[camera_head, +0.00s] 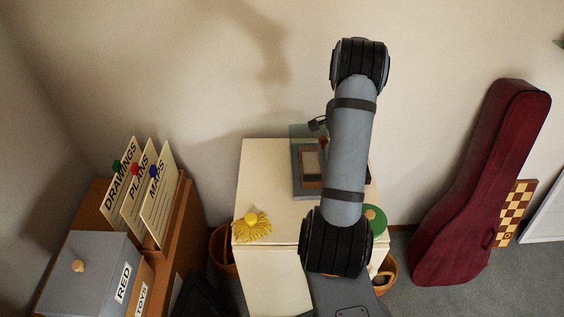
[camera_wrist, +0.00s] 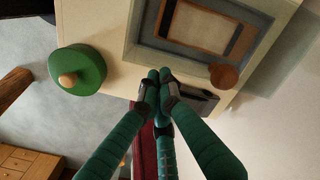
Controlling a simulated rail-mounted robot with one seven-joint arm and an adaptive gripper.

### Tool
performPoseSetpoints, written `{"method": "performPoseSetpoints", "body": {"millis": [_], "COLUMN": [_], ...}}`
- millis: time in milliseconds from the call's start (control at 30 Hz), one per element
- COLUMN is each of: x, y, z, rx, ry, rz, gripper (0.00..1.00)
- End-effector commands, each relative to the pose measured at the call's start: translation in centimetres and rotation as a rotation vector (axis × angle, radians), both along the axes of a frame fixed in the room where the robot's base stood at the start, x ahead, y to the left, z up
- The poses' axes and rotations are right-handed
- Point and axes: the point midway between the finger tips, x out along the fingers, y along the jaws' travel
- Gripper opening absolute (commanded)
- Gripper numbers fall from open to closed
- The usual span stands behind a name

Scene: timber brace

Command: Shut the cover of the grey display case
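The grey display case (camera_head: 297,187) lies on top of the cream cabinet, partly hidden by my arm in the head view. A pale see-through panel, seemingly its cover, stands raised at the back of the case (camera_head: 300,134). In the wrist view the case's frame (camera_wrist: 196,47) surrounds a tan and dark panel, with a round brown knob (camera_wrist: 223,76) near one corner. My gripper (camera_wrist: 160,76) has its teal fingers drawn together at the tips, beside the case and left of the knob. Nothing shows between the tips. In the head view the fingers are mostly hidden.
On the cabinet top (camera_head: 262,165) are a yellow brush-like thing (camera_head: 252,226) and a green round lid (camera_head: 375,219) with a wooden knob. A shelf with card dividers and a grey box (camera_head: 90,270) stands left. A maroon instrument case (camera_head: 480,190) leans right.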

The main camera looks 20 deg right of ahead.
Motion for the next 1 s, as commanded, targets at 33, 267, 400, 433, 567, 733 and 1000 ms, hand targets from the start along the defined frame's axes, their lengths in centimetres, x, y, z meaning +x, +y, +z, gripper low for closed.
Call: {"method": "performPoseSetpoints", "body": {"millis": [33,267,400,433,567,733,1000], "x": [0.0,-0.1,-0.1,-0.1,-0.1,-0.1,-0.1], "y": [0.0,-0.3,-0.3,-0.3,-0.3,-0.3,-0.3], "z": [0.0,-0.4,-0.1,0.1,1.1,2.6,4.9], "rx": [0.0,0.0,0.0,0.0,-0.001,-0.001,-0.001], "ry": [0.0,0.0,0.0,0.0,-0.001,-0.002,-0.001], "rz": [0.0,0.0,0.0,0.0,0.0,0.001,0.0], "gripper": [0.0,0.0,0.0,0.0,0.0,0.0,0.0]}}
